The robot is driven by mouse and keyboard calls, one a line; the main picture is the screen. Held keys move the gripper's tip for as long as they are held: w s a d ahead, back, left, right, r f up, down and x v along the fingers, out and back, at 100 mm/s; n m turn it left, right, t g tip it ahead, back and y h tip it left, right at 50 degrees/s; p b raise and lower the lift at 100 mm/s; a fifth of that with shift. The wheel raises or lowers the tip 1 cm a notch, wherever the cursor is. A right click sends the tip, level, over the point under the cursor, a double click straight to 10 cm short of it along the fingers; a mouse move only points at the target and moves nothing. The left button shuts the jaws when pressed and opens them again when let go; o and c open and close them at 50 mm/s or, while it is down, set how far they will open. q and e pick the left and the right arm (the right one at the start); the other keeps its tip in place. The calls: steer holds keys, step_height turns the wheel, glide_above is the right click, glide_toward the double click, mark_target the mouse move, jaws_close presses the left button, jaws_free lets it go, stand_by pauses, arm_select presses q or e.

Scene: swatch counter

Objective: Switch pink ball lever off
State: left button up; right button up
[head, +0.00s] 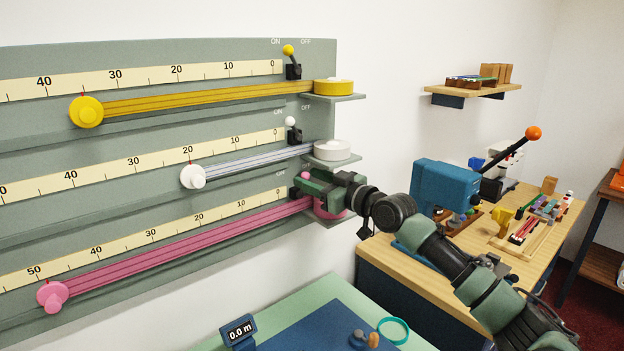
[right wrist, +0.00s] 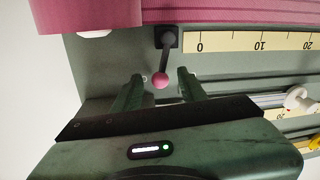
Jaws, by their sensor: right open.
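The pink ball lever (head: 304,175) is on the lowest row of the grey-green wall board (head: 230,130), near the right end of the pink band (head: 190,243). My right gripper (right wrist: 159,88) is open, with one finger on each side of the ball and visible gaps. My left gripper is not in view.
Above are the white ball lever (head: 290,121) and the yellow ball lever (head: 288,49), which leans toward ON. A pink spool (head: 329,209) sits right behind my gripper. Below is a green table (head: 320,292); a wooden bench (head: 415,268) with a blue machine (head: 445,186) stands right.

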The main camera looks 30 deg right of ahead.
jaws_close()
steer(key=shift+d+f+m+b, duration=0.45)
steer(key=shift+m+b, duration=0.6)
steer(key=shift+m, duration=0.05)
steer(key=shift+d+m+t, duration=0.25)
steer(key=shift+m+t, duration=0.05)
steer(key=shift+m, duration=0.3)
steer(key=shift+d+m+b, duration=0.2)
steer(key=shift+m+b, duration=0.15)
steer(key=shift+m, duration=0.25)
jaws_free()
